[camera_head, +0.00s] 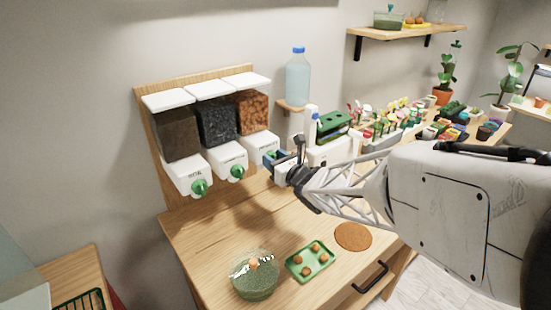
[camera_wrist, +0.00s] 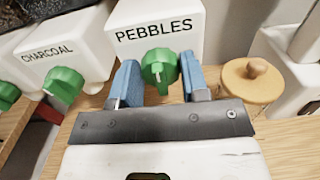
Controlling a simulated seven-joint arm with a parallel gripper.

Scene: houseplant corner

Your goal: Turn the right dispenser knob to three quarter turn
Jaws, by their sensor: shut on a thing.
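Three dispensers stand side by side on a wooden backboard (camera_head: 144,108). The right dispenser (camera_head: 252,112) holds reddish-brown pebbles; its white front (camera_wrist: 158,22) reads PEBBLES in the wrist view. Its green knob (camera_wrist: 160,70) sits between the blue fingers of my gripper (camera_wrist: 160,82). The grip is shut on this knob, whose raised ridge looks close to upright. In the head view my gripper (camera_head: 274,158) is at the right dispenser's front and partly hides the knob. The middle knob (camera_head: 237,173) and left knob (camera_head: 199,188) are green and free.
On the table below are a glass bowl (camera_head: 254,277), a green tray (camera_head: 312,261) with brown balls, and a round cork mat (camera_head: 353,236). A water bottle (camera_head: 297,78) stands on a small ledge right of the dispensers. A round wooden lid (camera_wrist: 254,82) is right of my fingers.

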